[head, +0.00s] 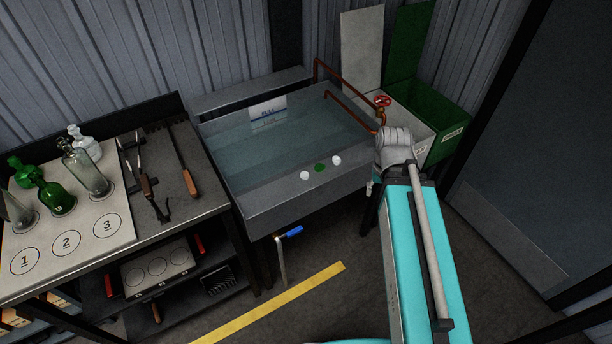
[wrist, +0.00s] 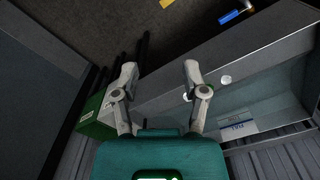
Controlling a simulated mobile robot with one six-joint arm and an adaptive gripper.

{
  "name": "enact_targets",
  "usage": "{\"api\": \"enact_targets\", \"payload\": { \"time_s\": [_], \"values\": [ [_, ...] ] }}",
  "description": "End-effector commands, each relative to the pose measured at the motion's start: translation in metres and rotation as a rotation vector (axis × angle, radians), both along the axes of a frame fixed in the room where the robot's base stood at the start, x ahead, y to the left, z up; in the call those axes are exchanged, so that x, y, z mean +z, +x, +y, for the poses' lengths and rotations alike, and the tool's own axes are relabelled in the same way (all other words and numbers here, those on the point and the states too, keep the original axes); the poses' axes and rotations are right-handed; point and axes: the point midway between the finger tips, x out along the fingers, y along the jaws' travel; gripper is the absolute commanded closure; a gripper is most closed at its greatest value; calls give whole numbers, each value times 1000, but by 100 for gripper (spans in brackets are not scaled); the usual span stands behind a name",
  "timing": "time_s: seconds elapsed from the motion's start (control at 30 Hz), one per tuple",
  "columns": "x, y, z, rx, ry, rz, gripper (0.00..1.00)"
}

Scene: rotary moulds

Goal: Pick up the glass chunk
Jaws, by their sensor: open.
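Small rounded chunks lie in a row at the front of the grey water tank (head: 262,212): a white one (head: 304,175), a dark green one (head: 320,167) and another white one (head: 337,160). I cannot tell which is the glass chunk meant.
A bench at left holds green and clear bottles on a numbered board (head: 45,262), and tongs. Red pipes with a valve (head: 382,101) rise at the tank's right end. Open white (head: 418,128) and green (head: 452,118) bins stand beyond. A blue-handled tap (head: 288,233) hangs below the tank.

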Motion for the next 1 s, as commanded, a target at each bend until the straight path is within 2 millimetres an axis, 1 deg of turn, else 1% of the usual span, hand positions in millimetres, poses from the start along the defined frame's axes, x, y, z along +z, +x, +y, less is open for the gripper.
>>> {"api": "enact_targets", "payload": {
  "time_s": [0.1,0.13,0.27,0.3,0.37,0.47,0.57,0.67,0.87,1.0],
  "values": [
    [0,0,0,0,0,0,43],
    [0,0,0,0,0,0,39],
    [-2,3,1,12,0,-1,15],
    [-3,5,2,22,1,-3,12],
    [-6,11,5,47,1,-6,12],
    [-13,25,10,113,3,-14,12],
    [-23,46,22,225,6,-26,12],
    [-35,74,40,375,7,-44,12],
    [-64,135,89,741,4,-87,12],
    [-83,175,130,1006,-5,-120,12]
  ]
}}
